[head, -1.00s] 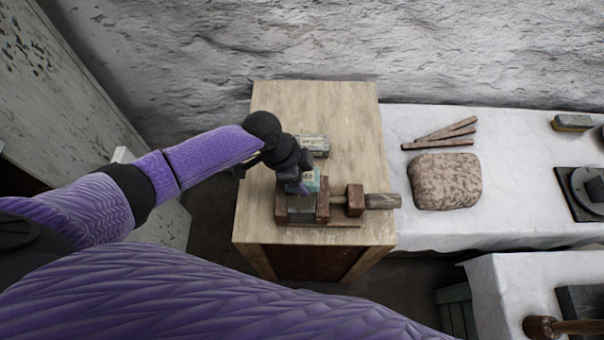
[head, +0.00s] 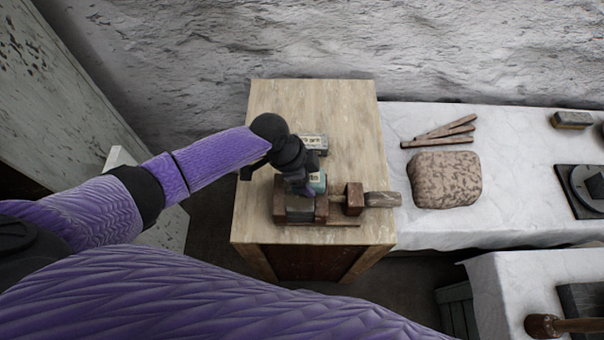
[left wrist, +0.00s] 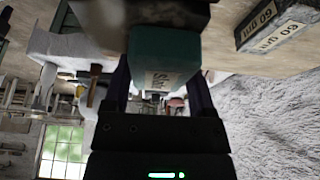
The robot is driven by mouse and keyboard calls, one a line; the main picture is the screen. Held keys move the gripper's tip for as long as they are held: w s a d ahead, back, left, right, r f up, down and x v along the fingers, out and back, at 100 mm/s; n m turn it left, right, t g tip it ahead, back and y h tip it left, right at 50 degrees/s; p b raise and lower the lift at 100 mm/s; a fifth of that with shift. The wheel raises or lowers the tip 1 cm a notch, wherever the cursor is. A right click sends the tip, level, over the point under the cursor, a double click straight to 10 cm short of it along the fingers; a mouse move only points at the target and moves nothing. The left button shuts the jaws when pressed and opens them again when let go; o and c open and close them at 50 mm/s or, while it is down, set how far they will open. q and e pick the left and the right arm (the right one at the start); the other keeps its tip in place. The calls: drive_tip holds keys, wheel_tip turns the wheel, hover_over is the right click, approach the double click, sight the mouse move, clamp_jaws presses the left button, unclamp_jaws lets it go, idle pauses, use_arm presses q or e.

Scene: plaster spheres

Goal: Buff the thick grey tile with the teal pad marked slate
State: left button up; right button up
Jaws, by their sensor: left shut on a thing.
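The thick grey tile (head: 298,214) is held in a wooden vise (head: 322,208) on the wooden bench. My left gripper (head: 307,187) is over the vise, shut on the teal pad (head: 318,182), which my gripper and wrist partly cover. In the left wrist view the teal pad (left wrist: 165,55) sits between the two dark fingers, with a pale label whose letters look like part of "slate". Its far end meets or nearly meets a dark block at the top; I cannot tell whether they touch. My right gripper is not in view.
A grey block with a pale label (head: 314,142) lies behind the vise; in the left wrist view its label (left wrist: 268,30) reads "60 grit". The vise handle (head: 383,199) sticks out right. A mottled brown lump (head: 446,181) and wooden sticks (head: 441,133) lie on the white-covered table. The bench's back is clear.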

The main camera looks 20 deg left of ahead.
use_arm(q)
drive_tip(key=shift+w+d+f, duration=0.1)
drive_tip(key=shift+d, duration=0.2)
drive_tip(key=shift+s+a+p, duration=0.3)
drive_tip(key=shift+a, duration=0.6)
drive_tip(key=shift+s+a, duration=0.15)
drive_tip(key=shift+a, duration=0.4)
drive_tip(key=shift+s+a, duration=0.15)
drive_tip(key=shift+a, duration=0.4)
drive_tip(key=shift+w+d, duration=0.2)
drive_tip(key=shift+d, duration=0.35)
drive_tip(key=shift+w+d, duration=0.15)
drive_tip(key=shift+d, duration=0.4)
drive_tip(key=shift+w+d, duration=0.2)
drive_tip(key=shift+d, duration=0.65)
drive_tip(key=shift+s+a, duration=0.2)
drive_tip(key=shift+a, duration=0.35)
drive_tip(key=shift+s+a+p, duration=0.2)
drive_tip(key=shift+a, duration=0.55)
drive_tip(key=shift+s+a+p, duration=0.15)
drive_tip(key=shift+a+p, duration=0.05)
drive_tip(key=shift+a, duration=0.5)
